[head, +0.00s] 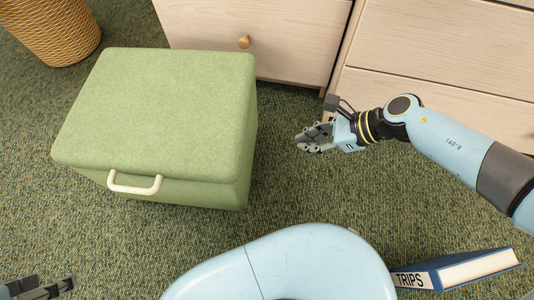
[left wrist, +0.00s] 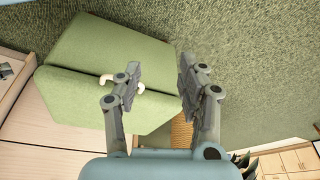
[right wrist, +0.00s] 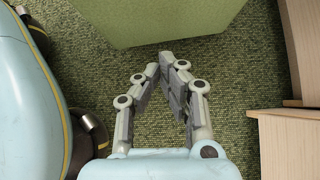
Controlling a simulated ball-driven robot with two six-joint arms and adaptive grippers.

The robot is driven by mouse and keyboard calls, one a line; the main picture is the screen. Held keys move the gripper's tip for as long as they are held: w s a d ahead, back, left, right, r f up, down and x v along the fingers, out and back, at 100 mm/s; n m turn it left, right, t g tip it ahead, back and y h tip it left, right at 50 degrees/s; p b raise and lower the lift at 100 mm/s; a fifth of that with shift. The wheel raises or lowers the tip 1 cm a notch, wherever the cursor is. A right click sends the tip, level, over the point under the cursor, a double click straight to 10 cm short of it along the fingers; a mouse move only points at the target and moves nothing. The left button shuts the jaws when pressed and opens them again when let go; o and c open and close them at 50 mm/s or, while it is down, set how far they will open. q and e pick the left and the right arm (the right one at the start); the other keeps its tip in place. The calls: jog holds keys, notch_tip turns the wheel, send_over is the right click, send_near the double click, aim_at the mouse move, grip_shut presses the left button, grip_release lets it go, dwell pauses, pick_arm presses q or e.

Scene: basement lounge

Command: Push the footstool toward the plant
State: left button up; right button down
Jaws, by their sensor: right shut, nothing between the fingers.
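The green footstool (head: 155,110) is a padded box with a pale handle (head: 135,187) on its front face. It stands on the carpet at the left of the head view and also shows in the left wrist view (left wrist: 110,55) and right wrist view (right wrist: 155,18). A woven basket (head: 55,28) stands beyond it; dark leaves (left wrist: 246,160) near the basket in the left wrist view look like the plant. My right gripper (head: 302,142) is shut and empty, to the right of the footstool and apart from it. My left gripper (left wrist: 160,75) is open and empty, low at the left.
Pale wooden drawers (head: 440,105) and a cabinet with a round knob (head: 243,41) line the back, close behind the footstool and my right gripper. A blue binder marked TRIPS (head: 455,270) lies at the lower right. Carpet between the footstool and my base is clear.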

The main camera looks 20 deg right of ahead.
jog(key=b, duration=0.5)
send_near(250, 152)
notch_tip(250, 152, down, 3)
pick_arm(q)
notch_tip(250, 152, down, 8)
jog(key=w+t, duration=0.2)
jog(key=t, duration=0.5)
jog(key=shift+d+r+b, duration=0.15)
jog(key=shift+d+b, duration=0.1)
jog(key=shift+b, duration=0.2)
pick_arm(e)
jog(key=shift+w+a+n, duration=0.15)
jog(key=shift+w+a, duration=0.3)
jog(key=shift+a, duration=0.35)
jog(key=shift+w+a+n, duration=0.15)
jog(key=shift+w+a, duration=0.35)
jog(key=shift+a, duration=0.3)
